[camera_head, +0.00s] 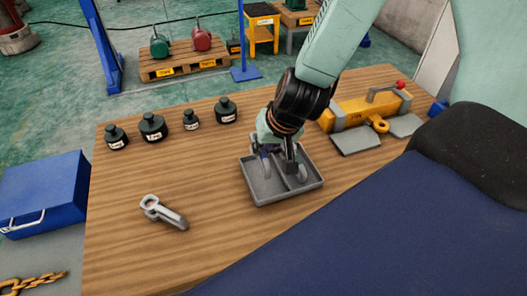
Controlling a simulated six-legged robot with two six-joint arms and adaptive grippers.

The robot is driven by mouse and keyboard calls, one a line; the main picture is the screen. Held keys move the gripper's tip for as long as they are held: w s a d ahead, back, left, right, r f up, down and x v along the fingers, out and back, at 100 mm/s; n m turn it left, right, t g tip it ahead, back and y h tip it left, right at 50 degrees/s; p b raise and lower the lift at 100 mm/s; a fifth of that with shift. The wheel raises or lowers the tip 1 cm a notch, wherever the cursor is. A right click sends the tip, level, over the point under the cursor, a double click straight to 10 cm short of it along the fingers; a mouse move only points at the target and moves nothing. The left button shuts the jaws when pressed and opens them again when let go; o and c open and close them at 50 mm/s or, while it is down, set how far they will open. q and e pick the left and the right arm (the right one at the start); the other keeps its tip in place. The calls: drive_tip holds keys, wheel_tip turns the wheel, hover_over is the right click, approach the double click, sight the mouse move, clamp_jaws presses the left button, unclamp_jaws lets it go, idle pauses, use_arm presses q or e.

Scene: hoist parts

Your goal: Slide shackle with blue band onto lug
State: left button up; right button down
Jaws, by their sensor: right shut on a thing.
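My right gripper (279,163) reaches down from above into a grey divided tray (262,196) on the wooden table. It is shut on a grey shackle (265,166), low in the tray. A bluish patch shows near the top of this shackle, but the fingers hide most of it, so I cannot make out the band clearly. Another curved grey piece (302,173) shows in the right compartment. A yellow lifting block (353,108) stands at the back right, with a ring-shaped yellow lug (380,125) on its front. My left gripper is not in view.
Several dark green weights (153,127) stand along the back left of the table. A grey metal fitting with an eye (164,212) lies at the front left. Grey plates (356,140) lie beside the yellow block. The table between the fitting and the tray is clear.

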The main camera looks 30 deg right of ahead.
sight(264, 151)
drive_tip(key=shift+r+p, duration=1.05)
drive_tip(key=shift+r, duration=0.95)
drive_tip(key=shift+s+f, duration=0.1)
drive_tip(key=shift+f, duration=0.25)
drive_tip(key=shift+d, duration=0.1)
drive_tip(key=shift+s+d, duration=0.1)
